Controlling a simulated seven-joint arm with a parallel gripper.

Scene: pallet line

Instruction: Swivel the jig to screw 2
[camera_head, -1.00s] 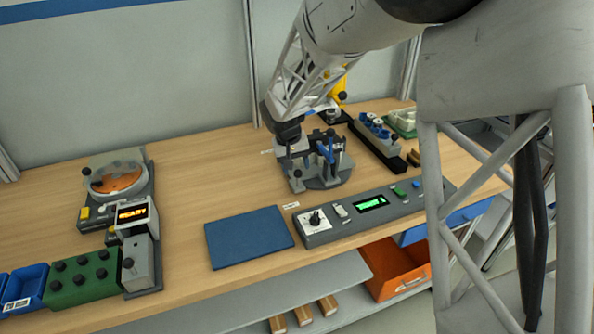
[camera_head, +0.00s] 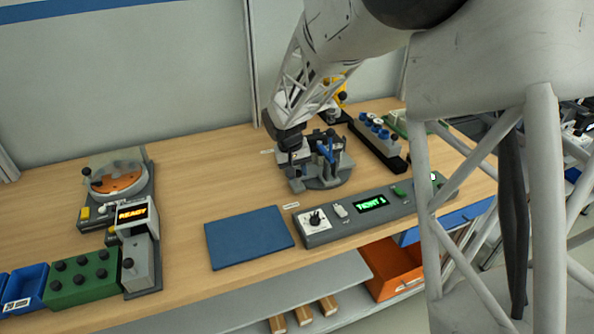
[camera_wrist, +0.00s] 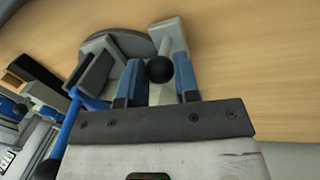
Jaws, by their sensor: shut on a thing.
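The jig (camera_head: 322,180) stands on the bench, with a round grey base, grey blocks and a blue clamp lever (camera_head: 325,150). In the wrist view its grey base (camera_wrist: 128,42) shows behind my fingers, with the blue lever at the left. My gripper (camera_wrist: 158,76) has its blue fingers on either side of a black ball knob on a pale post (camera_wrist: 160,69) and is shut on this jig handle. In the head view my gripper (camera_head: 294,158) is at the jig's left side; its fingertips are too small to make out. The screws cannot be told apart.
A grey control box (camera_head: 345,222) in front of the jig shows green letters, seemingly "TIGHT 1". A blue mat (camera_head: 248,238) lies left of it. A black rack with blue-topped pieces (camera_head: 378,142) stands right of the jig. The bench left of the jig is clear.

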